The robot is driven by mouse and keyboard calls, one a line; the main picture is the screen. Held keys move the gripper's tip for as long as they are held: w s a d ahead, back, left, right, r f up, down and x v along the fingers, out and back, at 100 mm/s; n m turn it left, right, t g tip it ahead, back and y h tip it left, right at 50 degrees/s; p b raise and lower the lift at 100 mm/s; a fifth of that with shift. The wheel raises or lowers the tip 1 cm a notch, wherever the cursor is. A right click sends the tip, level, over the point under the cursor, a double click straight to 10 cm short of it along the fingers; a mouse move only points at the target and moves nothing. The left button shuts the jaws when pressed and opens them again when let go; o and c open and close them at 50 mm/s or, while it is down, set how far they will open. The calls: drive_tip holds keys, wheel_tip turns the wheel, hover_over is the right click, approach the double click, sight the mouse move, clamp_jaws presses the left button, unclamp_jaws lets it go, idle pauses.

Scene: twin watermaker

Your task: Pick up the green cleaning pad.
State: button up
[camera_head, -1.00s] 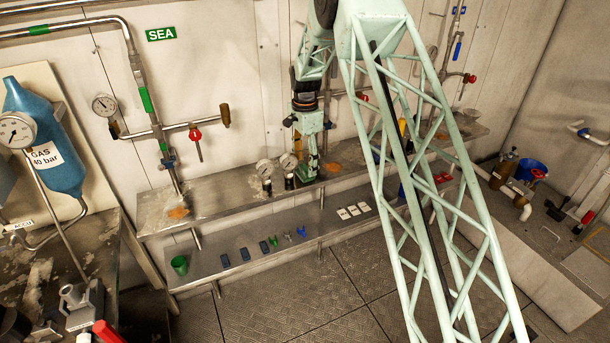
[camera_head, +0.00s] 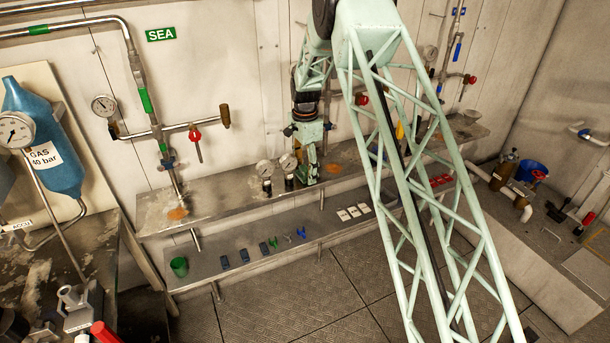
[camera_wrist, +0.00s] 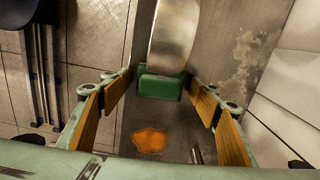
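The green cleaning pad (camera_wrist: 160,87) shows in the wrist view as a small green block, between the ends of my gripper's fingers. A round grey metal body (camera_wrist: 174,40) stands right beyond it and overlaps it in the picture; I cannot tell whether they touch. My gripper (camera_wrist: 160,92) is open, with one wood-coloured finger pad on each side of the green block and gaps on both sides. In the head view my gripper (camera_head: 307,172) points down over the upper metal shelf (camera_head: 225,196); the pad cannot be made out there.
Two gauges (camera_head: 265,170) stand on the upper shelf just left of my gripper. An orange stain (camera_wrist: 150,140) lies on the shelf near the pad. The lower shelf (camera_head: 205,272) holds a green cup (camera_head: 179,266) and small parts. The wall (camera_wrist: 290,80) is close on the right in the wrist view.

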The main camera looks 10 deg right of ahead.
sight(306, 169)
drive_tip(key=c, duration=0.8)
drive_tip(key=shift+r, duration=0.1)
drive_tip(key=shift+s+r, duration=0.2)
drive_tip(key=shift+r, duration=0.2)
wheel_tip(306, 169, up, 6)
drive_tip(key=shift+f+p, duration=0.15)
drive_tip(key=shift+p, duration=0.65)
drive_tip(key=shift+d+r, duration=0.1)
drive_tip(key=shift+r, duration=0.15)
drive_tip(key=s+d, duration=0.1)
drive_tip(key=s, duration=0.5)
drive_tip(key=s+d+p, duration=0.1)
drive_tip(key=s, duration=0.5)
drive_tip(key=s+d, duration=0.2)
drive_tip(key=s, duration=0.5)
drive_tip(key=shift+f, duration=0.1)
drive_tip(key=shift+s, duration=0.1)
